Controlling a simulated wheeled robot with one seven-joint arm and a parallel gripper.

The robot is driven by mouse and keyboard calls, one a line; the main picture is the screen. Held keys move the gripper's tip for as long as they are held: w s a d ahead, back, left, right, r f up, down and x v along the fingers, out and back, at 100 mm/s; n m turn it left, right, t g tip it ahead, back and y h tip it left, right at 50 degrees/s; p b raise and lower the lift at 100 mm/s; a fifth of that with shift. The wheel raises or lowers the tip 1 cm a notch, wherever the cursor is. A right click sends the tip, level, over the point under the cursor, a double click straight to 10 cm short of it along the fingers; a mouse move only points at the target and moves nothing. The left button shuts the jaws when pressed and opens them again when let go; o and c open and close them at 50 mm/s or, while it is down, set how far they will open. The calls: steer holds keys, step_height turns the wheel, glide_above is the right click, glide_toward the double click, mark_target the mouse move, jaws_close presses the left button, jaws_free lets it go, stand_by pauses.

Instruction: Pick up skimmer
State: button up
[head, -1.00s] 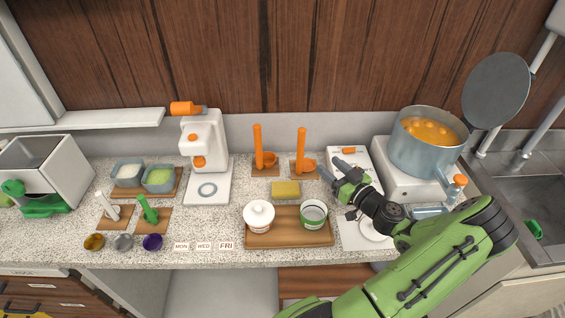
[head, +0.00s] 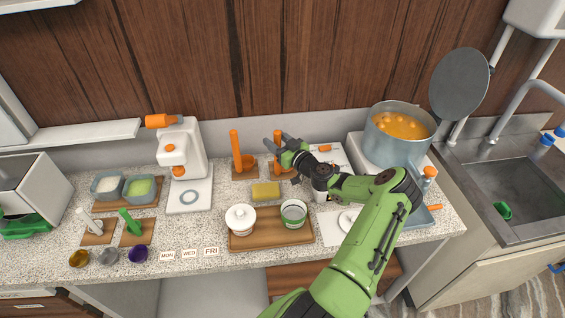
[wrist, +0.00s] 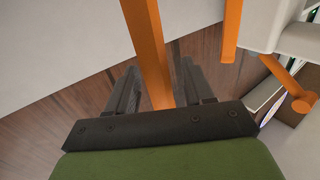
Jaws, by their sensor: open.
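Two orange long-handled tools stand upright at the back of the counter, a left one (head: 236,152) and a right one (head: 277,137). I cannot tell from their shapes which is the skimmer. My gripper (head: 280,152) is at the right tool and partly hides it. In the wrist view my gripper (wrist: 158,82) is open, its dark fingers on either side of an orange handle (wrist: 147,40). The handle passes between them, and I cannot tell if either finger touches it. The other orange handle (wrist: 232,28) is to the right, outside the fingers.
A yellow sponge (head: 265,192) lies in front of the tools. A wooden tray (head: 270,238) holds a lidded white pot (head: 240,218) and a green-banded jar (head: 293,213). A large pot (head: 395,145) of orange liquid stands right. A white machine (head: 184,160) stands left.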

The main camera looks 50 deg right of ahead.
steer(key=shift+s, duration=0.15)
steer(key=shift+c, duration=1.3)
jaws_close()
